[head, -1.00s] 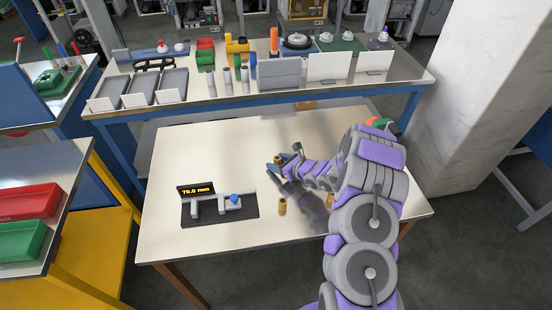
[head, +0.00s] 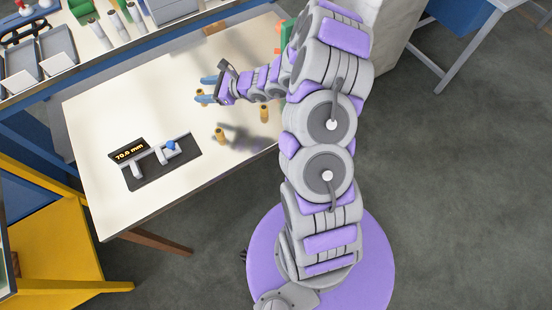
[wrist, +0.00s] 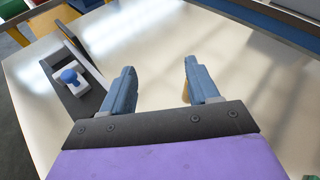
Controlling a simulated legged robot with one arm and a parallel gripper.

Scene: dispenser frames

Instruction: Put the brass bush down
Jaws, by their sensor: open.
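My gripper (head: 205,89) is open over the left-back part of the pale table, its two blue fingers apart. One brass bush (head: 199,95) shows at the fingers in the head view. In the wrist view a sliver of brass (wrist: 185,93) shows beside the right finger, mostly hidden by it; I cannot tell whether they touch. Between the fingertips (wrist: 158,82) the wrist view shows bare tabletop. A second brass bush (head: 220,135) stands upright nearer the front, and a third (head: 264,113) stands to the right, close to my arm.
A dark measuring stand (head: 165,160) with a blue knob and a display reading 70.0 mm sits on the table (head: 110,205) at the left front. A shelf with grey trays (head: 48,60) runs along the back. Bare tabletop lies between the stand and the gripper.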

